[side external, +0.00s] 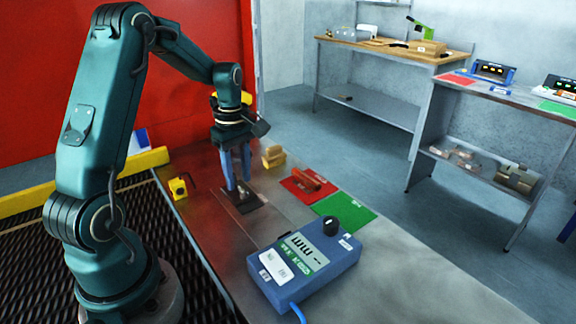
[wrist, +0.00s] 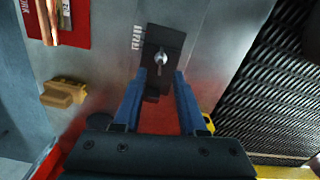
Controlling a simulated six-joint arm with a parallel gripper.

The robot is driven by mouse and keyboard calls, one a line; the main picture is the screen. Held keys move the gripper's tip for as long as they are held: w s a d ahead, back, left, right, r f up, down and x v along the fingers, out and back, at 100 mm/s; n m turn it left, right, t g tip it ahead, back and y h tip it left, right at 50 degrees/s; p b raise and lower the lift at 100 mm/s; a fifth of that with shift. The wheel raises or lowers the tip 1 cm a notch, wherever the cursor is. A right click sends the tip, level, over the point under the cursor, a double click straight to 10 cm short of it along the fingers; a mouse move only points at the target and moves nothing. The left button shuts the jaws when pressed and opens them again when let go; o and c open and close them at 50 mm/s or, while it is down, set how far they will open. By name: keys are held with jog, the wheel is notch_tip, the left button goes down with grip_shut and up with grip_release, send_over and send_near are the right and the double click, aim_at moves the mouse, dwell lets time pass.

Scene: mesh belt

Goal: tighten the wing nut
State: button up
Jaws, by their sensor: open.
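The wing nut (wrist: 160,58) is a small silvery piece on a dark plate (wrist: 169,41) in the wrist view. In the side view the dark plate (side external: 236,206) lies flat on the metal bench, and the nut on it is too small to make out well. My gripper (wrist: 154,78) has two blue fingers, open and apart, with the wing nut just beyond the tips in the wrist view. In the side view my gripper (side external: 240,186) points down over the plate. I cannot tell how far the tips are above the nut.
A red mat (side external: 296,188) bearing a reddish tool and a green mat (side external: 345,208) lie right of the plate. A blue meter box (side external: 307,268) stands at the front. A tan block (side external: 273,157) sits behind, a yellow block (side external: 178,188) at left. Dark mesh belt (side external: 150,230) runs alongside.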

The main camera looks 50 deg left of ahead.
aim_at(243, 193)
jog(key=shift+f, duration=1.05)
grip_shut()
jog(key=shift+s+d+f, duration=0.1)
jog(key=shift+d, duration=0.15)
dwell(0.5)
